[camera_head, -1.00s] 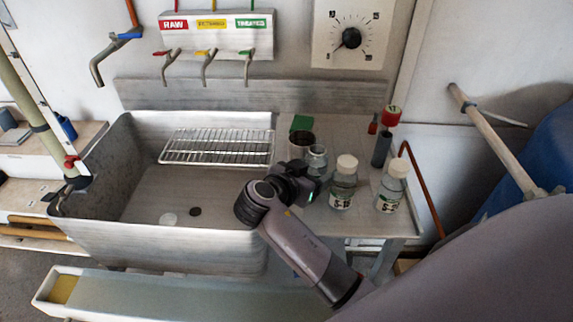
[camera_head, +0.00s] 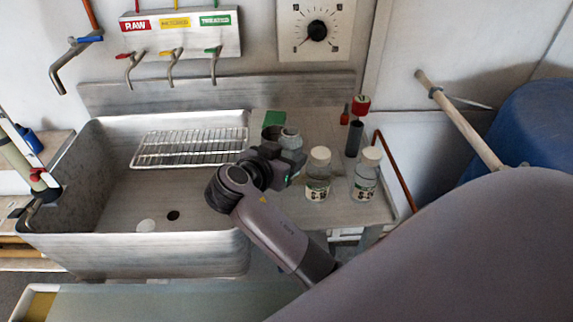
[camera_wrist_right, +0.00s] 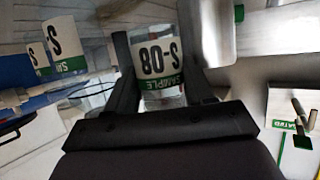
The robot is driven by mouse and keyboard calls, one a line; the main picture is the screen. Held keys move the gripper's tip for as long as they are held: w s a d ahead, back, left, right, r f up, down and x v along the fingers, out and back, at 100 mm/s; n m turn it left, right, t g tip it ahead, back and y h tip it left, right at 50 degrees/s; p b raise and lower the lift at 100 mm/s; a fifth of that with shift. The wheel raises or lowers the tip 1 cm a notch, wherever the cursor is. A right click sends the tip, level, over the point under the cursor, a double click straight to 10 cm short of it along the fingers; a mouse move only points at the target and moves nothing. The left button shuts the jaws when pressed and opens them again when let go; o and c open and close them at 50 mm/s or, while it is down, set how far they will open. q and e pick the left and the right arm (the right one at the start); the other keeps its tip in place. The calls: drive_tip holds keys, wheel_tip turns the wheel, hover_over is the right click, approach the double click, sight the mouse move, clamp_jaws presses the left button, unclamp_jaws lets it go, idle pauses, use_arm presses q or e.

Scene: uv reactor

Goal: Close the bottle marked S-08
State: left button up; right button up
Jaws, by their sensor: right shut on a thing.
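The bottle marked S-08 (camera_wrist_right: 157,62) shows in the right wrist view between the two dark fingers, with a white label and a green SAMPLE band. In the head view its pale grey glass top (camera_head: 290,138) shows without a white cap on it. My right gripper (camera_head: 290,162) is shut on this bottle above the side counter, right of the sink. The lower part of the bottle is hidden by the gripper in the head view. A small white disc (camera_head: 146,226) lies in the sink; I cannot tell whether it is a cap. My left gripper is not in view.
Two white-capped bottles stand to the right, one nearer (camera_head: 318,176) and one farther right (camera_head: 365,176). A dark cylinder (camera_head: 354,138) and a green-topped item (camera_head: 273,119) stand behind. The sink (camera_head: 110,205) with its wire rack (camera_head: 190,148) is left.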

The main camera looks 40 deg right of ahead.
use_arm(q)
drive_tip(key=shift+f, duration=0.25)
use_arm(e)
wheel_tip(320, 180, up, 17)
drive_tip(key=o, duration=0.5)
drive_tip(key=shift+c, duration=0.2)
clamp_jaws()
drive_tip(key=shift+f, duration=0.1)
